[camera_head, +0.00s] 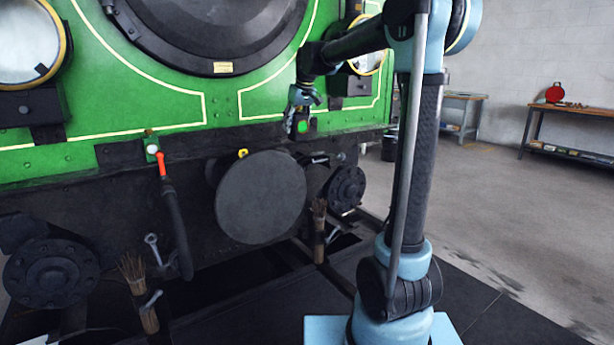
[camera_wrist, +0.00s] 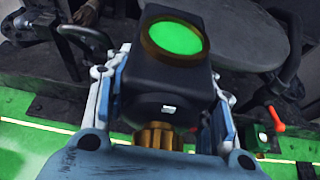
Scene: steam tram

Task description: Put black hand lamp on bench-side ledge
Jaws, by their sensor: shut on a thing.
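The black hand lamp (camera_wrist: 165,90) is between the two fingers of my gripper (camera_wrist: 170,82), shut on it. It has a green round lens with a brass-coloured rim and a brass-coloured part at its near end. In the head view my gripper (camera_head: 302,104) holds the lamp (camera_head: 303,128) in front of the green tram front, above the large round buffer and to its right. Whether the lamp touches the tram there I cannot tell. No ledge is clearly marked as the bench-side one; a workbench (camera_head: 575,108) stands far right, with a lower shelf (camera_head: 565,152).
The green tram (camera_head: 230,105) fills the left, with a round buffer (camera_head: 262,197), a red-handled hose (camera_head: 172,210) and brushes (camera_head: 133,272) low down. A red round object (camera_head: 554,93) sits on the workbench. A second bench (camera_head: 464,97) stands behind my arm. The floor at right is clear.

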